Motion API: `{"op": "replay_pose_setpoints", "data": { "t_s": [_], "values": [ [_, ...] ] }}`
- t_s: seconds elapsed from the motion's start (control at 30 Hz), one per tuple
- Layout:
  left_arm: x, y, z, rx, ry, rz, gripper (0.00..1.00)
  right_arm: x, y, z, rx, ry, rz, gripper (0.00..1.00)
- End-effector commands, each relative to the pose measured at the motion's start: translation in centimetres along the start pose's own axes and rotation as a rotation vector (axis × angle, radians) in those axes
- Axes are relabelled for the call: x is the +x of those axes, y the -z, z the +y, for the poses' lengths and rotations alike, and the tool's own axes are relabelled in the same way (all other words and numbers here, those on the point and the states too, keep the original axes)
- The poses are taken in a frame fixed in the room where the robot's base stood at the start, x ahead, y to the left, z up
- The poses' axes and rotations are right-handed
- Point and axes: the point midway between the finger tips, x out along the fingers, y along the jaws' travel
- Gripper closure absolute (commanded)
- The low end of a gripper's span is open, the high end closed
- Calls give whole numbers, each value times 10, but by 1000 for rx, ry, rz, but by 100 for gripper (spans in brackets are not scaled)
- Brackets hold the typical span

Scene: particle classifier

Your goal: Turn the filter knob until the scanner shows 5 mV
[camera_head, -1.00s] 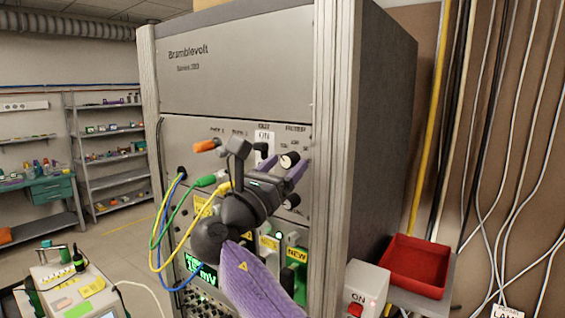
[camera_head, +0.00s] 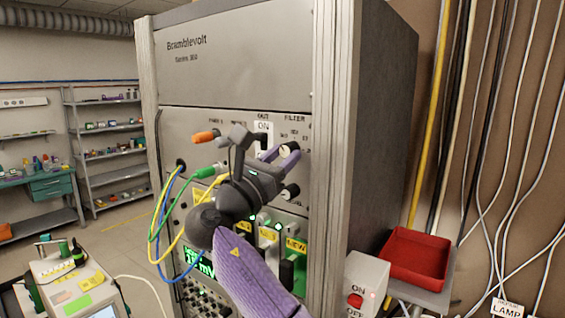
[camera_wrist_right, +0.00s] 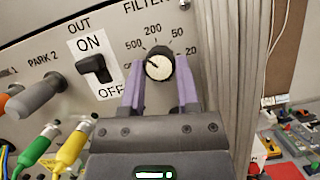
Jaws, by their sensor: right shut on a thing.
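The filter knob (camera_wrist_right: 159,66) is round with a black rim and a pale face bearing a dark mark, under the FILTER label. The mark seems to point up-left, toward the 500 side of the scale. My right gripper (camera_wrist_right: 160,80) is shut on the knob, one purple finger on each side. In the head view, the knob (camera_head: 287,152) is partly covered by the right gripper (camera_head: 279,154). The green scanner display (camera_head: 197,264) is partly hidden by my right arm; "mV" shows, but the number cannot be read surely. My left gripper is not in view.
Left of the knob is a black OUT switch (camera_wrist_right: 95,68) on an ON/OFF plate. Grey, green and yellow plugs with cables (camera_head: 157,225) stick out nearby. A second black knob (camera_head: 290,191) sits below. A red tray (camera_head: 416,258) and red-button box (camera_head: 365,280) stand at right.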

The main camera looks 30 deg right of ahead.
Motion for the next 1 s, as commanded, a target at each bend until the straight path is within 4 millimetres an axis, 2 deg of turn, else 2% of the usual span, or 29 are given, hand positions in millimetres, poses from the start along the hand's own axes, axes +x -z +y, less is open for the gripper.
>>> {"op": "replay_pose_setpoints", "data": {
  "t_s": [0.1, 0.4, 0.7, 1.0],
  "values": [
    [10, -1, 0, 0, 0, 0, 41, -1, 2, 1, 85, 35, 1, 100],
    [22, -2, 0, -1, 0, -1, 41, 0, 0, 3, 318, 132, 0, 100],
    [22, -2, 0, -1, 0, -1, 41, 0, -2, 4, 497, 206, 0, 100],
    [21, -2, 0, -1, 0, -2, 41, 1, -2, 5, 585, 243, -1, 100]
  ]
}}
